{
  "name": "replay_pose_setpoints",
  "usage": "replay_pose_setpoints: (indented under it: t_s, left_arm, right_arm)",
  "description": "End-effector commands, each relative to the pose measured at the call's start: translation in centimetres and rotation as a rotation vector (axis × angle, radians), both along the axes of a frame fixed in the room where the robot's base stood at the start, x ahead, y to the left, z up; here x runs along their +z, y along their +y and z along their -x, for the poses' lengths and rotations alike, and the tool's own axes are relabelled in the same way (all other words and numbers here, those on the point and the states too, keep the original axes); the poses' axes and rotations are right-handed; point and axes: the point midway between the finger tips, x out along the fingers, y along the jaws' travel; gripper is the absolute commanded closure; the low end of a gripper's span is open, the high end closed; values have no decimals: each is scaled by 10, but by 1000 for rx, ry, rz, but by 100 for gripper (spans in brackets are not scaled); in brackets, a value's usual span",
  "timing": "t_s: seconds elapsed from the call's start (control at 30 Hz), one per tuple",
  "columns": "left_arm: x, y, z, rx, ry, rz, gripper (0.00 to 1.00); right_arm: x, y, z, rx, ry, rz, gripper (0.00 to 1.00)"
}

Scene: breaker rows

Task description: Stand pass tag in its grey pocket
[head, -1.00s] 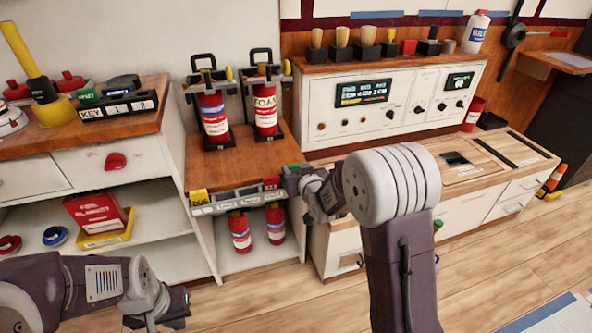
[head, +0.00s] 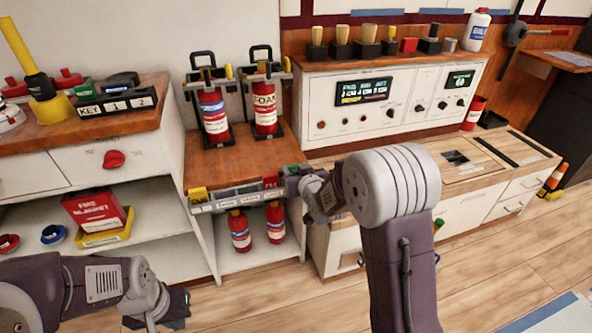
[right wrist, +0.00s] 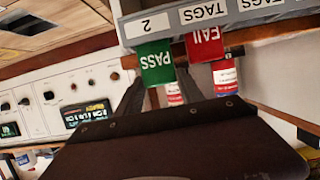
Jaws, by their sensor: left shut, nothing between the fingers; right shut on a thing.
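The grey pocket rail (right wrist: 130,30) is close by the tag; whether the tag's edge is inside a pocket I cannot tell. The rail also shows in the head view (head: 235,199). The red fail tag (right wrist: 206,44) is beside the pass tag. My left gripper (head: 180,306) is shut and empty, low at the left.
A yellow tag (head: 198,194) is at the rail's left end. Two fire extinguishers (head: 214,116) (head: 265,105) stand on the wooden top behind the rail, and two smaller ones (head: 240,232) (head: 275,222) below it. A control panel (head: 395,100) stands to the right.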

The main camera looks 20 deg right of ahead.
Motion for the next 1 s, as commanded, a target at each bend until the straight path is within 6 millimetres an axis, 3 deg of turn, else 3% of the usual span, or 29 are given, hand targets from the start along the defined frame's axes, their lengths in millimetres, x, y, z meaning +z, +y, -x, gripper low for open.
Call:
replay_pose_setpoints:
  t_s: [0.77, 0.8, 0.87, 1.0]
  left_arm:
    - [-19, 0, 0, 0, 0, 0, 100]
    - [-17, 0, 0, 0, 0, 0, 100]
    - [-17, 0, 0, 0, 0, 0, 100]
    - [-17, 0, 0, 0, 0, 0, 100]
  right_arm:
    - [-21, 0, 0, 0, 0, 0, 94]
    - [-19, 0, 0, 0, 0, 0, 44]
    - [-19, 0, 0, 0, 0, 0, 30]
    - [-19, 0, 0, 0, 0, 0, 30]
